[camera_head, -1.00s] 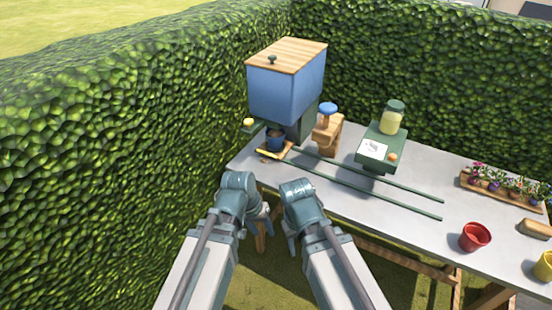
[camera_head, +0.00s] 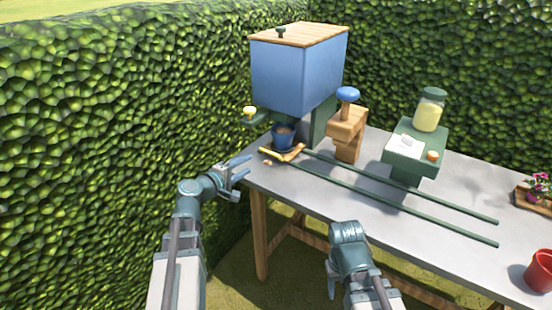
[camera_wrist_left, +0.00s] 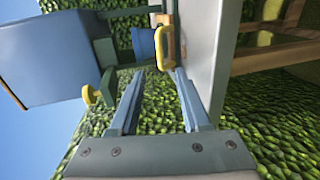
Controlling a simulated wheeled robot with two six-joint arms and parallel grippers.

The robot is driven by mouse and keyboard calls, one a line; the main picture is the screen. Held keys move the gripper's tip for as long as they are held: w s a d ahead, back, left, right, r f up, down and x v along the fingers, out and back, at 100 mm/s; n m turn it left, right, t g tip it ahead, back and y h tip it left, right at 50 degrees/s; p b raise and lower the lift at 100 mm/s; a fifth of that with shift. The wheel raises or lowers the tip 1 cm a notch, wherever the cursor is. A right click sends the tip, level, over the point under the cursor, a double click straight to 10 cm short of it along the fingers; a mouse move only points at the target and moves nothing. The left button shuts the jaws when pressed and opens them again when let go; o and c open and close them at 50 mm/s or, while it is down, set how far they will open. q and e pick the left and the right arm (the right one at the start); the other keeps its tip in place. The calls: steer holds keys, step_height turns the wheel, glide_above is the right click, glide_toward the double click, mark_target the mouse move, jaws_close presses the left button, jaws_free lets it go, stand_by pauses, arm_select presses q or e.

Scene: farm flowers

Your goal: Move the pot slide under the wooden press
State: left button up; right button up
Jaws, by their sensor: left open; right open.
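The pot slide (camera_head: 268,155) is a yellow-wood piece at the left end of two green rails (camera_head: 400,190), below a blue hopper. A blue pot (camera_head: 284,137) with dark fill stands on it. The wooden press (camera_head: 347,132), with a blue knob on top, stands just right of the hopper by the rails. My left gripper (camera_head: 240,172) is open and empty, off the table's left edge, short of the slide. The left wrist view shows the slide's yellow handle (camera_wrist_left: 164,48) beyond the open fingers (camera_wrist_left: 160,92). My right gripper (camera_head: 338,285) is low before the table; its fingers are mostly hidden.
The blue hopper (camera_head: 295,75) with a wooden lid stands over the rails' left end, with a yellow-knobbed lever (camera_head: 249,111) at its left. A green stand (camera_head: 417,150) with a jar is right of the press. A red pot (camera_head: 541,271) is at right. A hedge borders the left.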

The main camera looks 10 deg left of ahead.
mark_target(269, 153)
arm_select(q)
steer(key=b+x, duration=0.2)
steer(key=x, duration=1.1)
steer(key=shift+w+d+b, duration=0.15)
steer(key=shift+w+b, duration=0.2)
steer(key=shift+w, duration=0.05)
jaws_close()
stand_by(0.9)
